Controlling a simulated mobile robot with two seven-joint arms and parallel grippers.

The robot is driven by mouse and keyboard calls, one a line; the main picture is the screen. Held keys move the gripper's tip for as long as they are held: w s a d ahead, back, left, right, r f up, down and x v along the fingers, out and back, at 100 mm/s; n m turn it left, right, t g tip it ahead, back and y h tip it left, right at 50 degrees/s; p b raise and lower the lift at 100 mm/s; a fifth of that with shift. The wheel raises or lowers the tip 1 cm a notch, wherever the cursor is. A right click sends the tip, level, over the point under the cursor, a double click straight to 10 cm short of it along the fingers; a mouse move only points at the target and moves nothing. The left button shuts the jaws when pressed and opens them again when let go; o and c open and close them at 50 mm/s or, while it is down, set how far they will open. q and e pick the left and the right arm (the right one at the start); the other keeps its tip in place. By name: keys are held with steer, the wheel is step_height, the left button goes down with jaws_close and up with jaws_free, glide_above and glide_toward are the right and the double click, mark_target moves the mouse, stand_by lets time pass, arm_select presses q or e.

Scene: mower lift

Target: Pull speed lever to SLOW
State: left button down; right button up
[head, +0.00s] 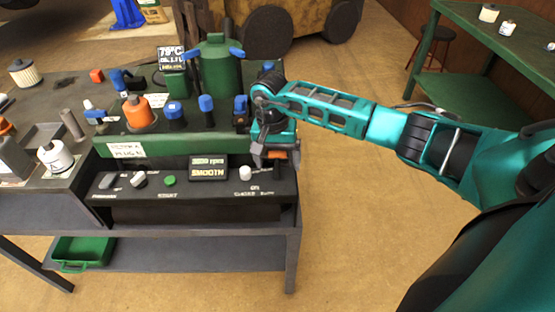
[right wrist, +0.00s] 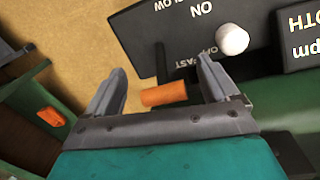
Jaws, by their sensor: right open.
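The speed lever has an orange grip (right wrist: 164,94) on a dark stem. In the right wrist view the stem stands beside the FAST lettering, with the SLOW lettering farther along the black panel (right wrist: 160,22). My right gripper (right wrist: 160,72) is open, with one finger on each side of the orange grip, and a gap shows on both sides. In the head view my right gripper (head: 270,158) is at the right end of the panel (head: 215,188) and partly covers the lever. My left gripper is not in view.
A white knob (right wrist: 232,39) sits on the panel close to the right gripper; a display (head: 208,168) reading SMOOTH is beside it. A green engine block with blue-handled parts and a green tank (head: 218,72) stands behind. The floor right of the bench is clear.

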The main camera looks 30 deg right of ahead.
steer(key=shift+f, duration=0.2)
steer(key=c, duration=1.4)
